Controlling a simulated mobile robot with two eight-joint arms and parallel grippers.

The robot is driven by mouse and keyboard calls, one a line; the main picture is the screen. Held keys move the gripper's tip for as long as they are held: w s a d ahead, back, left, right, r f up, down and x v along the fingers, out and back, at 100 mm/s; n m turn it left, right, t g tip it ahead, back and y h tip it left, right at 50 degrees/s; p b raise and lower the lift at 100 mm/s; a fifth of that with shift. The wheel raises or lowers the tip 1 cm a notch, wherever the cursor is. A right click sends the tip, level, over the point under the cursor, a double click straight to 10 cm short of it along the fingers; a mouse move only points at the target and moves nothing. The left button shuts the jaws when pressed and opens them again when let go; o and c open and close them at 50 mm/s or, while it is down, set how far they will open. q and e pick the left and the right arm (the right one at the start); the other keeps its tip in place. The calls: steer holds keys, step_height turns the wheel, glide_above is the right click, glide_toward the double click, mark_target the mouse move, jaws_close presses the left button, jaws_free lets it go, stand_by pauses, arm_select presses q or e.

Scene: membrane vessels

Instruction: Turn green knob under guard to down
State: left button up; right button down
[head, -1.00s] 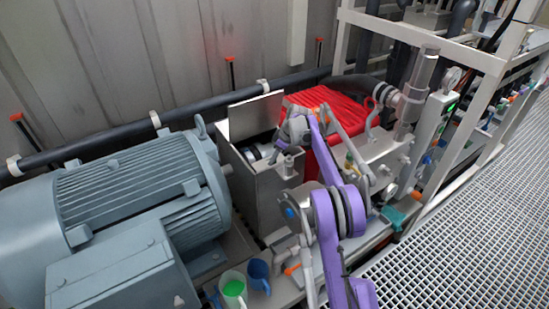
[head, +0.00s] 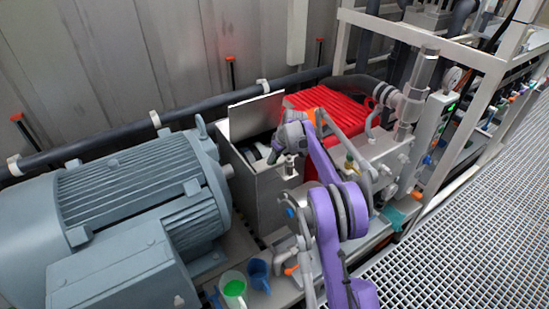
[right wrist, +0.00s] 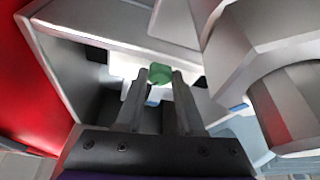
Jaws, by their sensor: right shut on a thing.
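The green knob (right wrist: 160,73) shows in the right wrist view between the tips of my right gripper (right wrist: 160,86), whose two fingers are closed on it. In the head view my right gripper (head: 273,157) reaches down into an open metal box, and the knob is hidden there. The metal box (head: 268,200) appears to be the guard. Its lid (head: 254,116) stands raised at the back. The knob's pointing direction cannot be made out. My left gripper is not in view.
A large grey motor (head: 130,195) stands left of the box. A red ribbed block (head: 325,108) is behind and right of it. A green-filled cup (head: 232,289) and a blue cup (head: 258,272) stand in front. Grating floor (head: 450,240) lies open at right.

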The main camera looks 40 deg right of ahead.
steer(key=m+h, duration=0.1)
steer(key=m, duration=0.2)
steer(key=m+h, duration=0.1)
steer(key=m, duration=0.2)
steer(key=shift+a+h, duration=0.2)
steer(key=shift+h, duration=0.1)
steer(key=m+g, duration=0.1)
steer(key=m, duration=0.2)
steer(key=m+h, duration=0.1)
steer(key=m, duration=0.1)
steer(key=shift+w+a+m+g+h, duration=0.1)
steer(key=shift+w+m+g+h, duration=0.05)
steer(key=shift+m+g+h, duration=0.2)
steer(key=m+g+p, duration=0.1)
steer(key=m, duration=0.2)
steer(key=shift+w+r+m+h, duration=0.1)
steer(key=shift+m+h, duration=0.25)
steer(key=shift+w+m+g+p, duration=0.1)
steer(key=shift+m+g+p, duration=0.95)
steer(key=shift+m, duration=1.15)
steer(key=c, duration=0.5)
jaws_free()
steer(key=p+v, duration=0.1)
steer(key=v, duration=0.9)
steer(key=shift+a+r, duration=0.3)
